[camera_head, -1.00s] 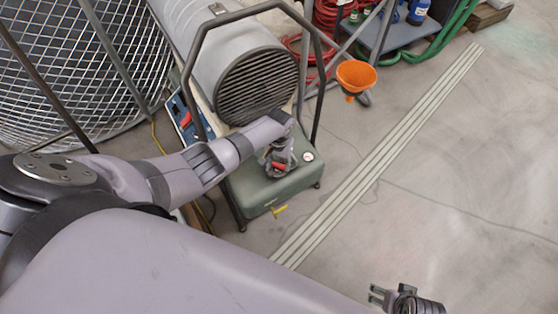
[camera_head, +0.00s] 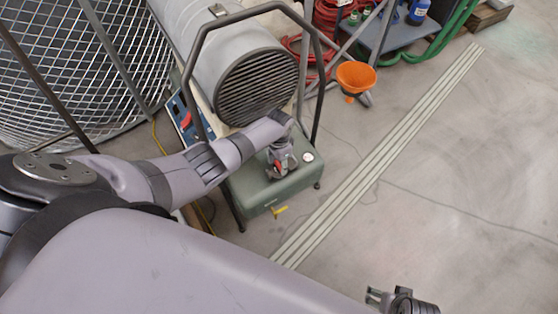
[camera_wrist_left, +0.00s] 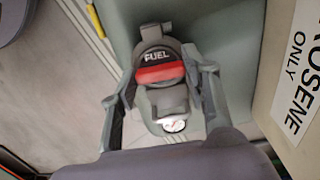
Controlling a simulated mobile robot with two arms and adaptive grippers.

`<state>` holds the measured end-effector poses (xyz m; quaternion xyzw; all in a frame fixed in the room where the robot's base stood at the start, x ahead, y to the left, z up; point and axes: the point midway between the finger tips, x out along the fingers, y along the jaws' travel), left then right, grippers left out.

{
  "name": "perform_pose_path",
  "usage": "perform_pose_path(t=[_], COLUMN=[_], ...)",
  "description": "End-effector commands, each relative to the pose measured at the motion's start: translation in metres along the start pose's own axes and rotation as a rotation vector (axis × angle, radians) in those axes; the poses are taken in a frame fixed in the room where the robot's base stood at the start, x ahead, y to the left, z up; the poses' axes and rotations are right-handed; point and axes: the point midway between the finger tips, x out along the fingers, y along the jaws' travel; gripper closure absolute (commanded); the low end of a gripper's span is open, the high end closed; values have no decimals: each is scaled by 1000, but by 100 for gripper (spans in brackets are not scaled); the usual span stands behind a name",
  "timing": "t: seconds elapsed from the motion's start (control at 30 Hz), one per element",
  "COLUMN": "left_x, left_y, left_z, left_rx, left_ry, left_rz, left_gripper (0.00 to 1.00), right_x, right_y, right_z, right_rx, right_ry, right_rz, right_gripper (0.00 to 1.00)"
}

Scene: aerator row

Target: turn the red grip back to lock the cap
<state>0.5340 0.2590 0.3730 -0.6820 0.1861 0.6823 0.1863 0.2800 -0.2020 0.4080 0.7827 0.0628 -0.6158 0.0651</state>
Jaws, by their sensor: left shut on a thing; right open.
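The fuel cap (camera_wrist_left: 156,55) is black with "FUEL" on it, and the red grip (camera_wrist_left: 160,74) shows as a band across it in the left wrist view. The cap sits on the green tank (camera_head: 262,192) of the heater. My left gripper (camera_wrist_left: 160,62) reaches down over the cap, with one finger on each side, and is shut on the red grip. In the head view my left gripper (camera_head: 281,162) stands over the tank top and partly hides the cap. My right gripper (camera_head: 376,297) is open and empty at the bottom, far from the tank.
The grey heater barrel (camera_head: 240,70) and its dark tube frame (camera_head: 193,70) stand close behind my left gripper. An orange funnel (camera_head: 356,76) is to the right. A white "KEROSENE ONLY" label (camera_wrist_left: 302,65) shows at the right.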

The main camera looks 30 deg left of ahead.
Motion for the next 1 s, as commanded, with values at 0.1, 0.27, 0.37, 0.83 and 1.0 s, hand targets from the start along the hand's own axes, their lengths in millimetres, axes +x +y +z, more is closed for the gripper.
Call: perform_pose_path(t=[0.1,0.27,0.37,0.83,1.0], left_x=[1,1,1,0,0], left_y=[1,1,1,0,0], left_z=[0,0,0,0,0], left_rx=[12,17,17,15,14], left_ry=[-1,-1,-1,0,0], left_rz=[2,2,2,1,0], left_gripper=[85,85,85,37,37], right_x=[0,-1,-1,-2,-2], right_y=[0,0,0,0,0], right_z=[0,-1,-2,-3,-3], right_rx=[0,0,0,1,1], right_ry=[1,3,5,7,7], right_rz=[0,0,0,0,1], right_gripper=[32,32,32,32,32])
